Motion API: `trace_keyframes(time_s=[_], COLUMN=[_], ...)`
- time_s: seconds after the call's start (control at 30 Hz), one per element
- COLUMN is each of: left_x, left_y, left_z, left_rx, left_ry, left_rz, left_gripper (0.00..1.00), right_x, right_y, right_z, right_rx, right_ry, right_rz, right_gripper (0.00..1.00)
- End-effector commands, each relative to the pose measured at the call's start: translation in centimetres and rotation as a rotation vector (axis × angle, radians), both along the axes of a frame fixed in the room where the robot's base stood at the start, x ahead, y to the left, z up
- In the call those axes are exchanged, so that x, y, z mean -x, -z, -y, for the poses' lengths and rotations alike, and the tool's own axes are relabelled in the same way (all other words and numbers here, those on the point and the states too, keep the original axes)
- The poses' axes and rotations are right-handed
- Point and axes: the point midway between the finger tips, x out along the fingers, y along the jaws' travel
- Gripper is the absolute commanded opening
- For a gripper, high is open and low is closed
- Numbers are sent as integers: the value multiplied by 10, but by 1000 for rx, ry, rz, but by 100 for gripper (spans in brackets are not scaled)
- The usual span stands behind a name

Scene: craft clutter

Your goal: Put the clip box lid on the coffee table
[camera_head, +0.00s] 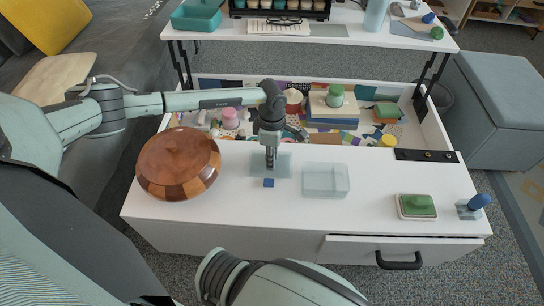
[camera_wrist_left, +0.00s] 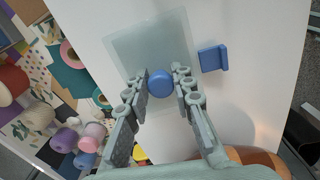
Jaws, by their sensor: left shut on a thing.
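The clip box lid (camera_head: 284,165) is a thin, see-through, pale blue-grey panel over the front part of the white coffee table (camera_head: 375,178). My left gripper (camera_head: 270,164) points down over the lid. In the left wrist view its fingers (camera_wrist_left: 162,90) are closed on the knob from both sides. I cannot tell whether the lid touches the tabletop. The right gripper is not in view.
A see-through box (camera_head: 326,181) stands just right of the lid. A round wooden lidded bowl (camera_head: 178,164) is at left; a green-topped block (camera_head: 416,206) and blue-handled stamp (camera_head: 474,206) are at right. Behind is an open compartment of craft items.

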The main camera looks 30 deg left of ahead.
Motion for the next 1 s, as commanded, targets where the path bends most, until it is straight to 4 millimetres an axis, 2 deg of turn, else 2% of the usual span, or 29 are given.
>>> trace_keyframes(time_s=[0.27, 0.3, 0.47, 0.83, 1.0], left_x=[0, 0, 0, 0, -1], left_y=[2, 2, 1, -3, -30], left_z=[0, 0, 0, 0, -1], left_rx=[0, 0, 0, 0, 1], left_ry=[0, 0, -1, -1, -1], left_rz=[1, 1, 1, 0, 3], left_gripper=[0, 26, 44, 44, 44], right_x=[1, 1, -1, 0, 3], right_y=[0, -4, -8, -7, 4], right_z=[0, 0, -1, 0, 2], right_rx=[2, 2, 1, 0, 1], right_ry=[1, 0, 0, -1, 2], right_rz=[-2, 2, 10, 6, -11], right_gripper=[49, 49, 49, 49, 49])
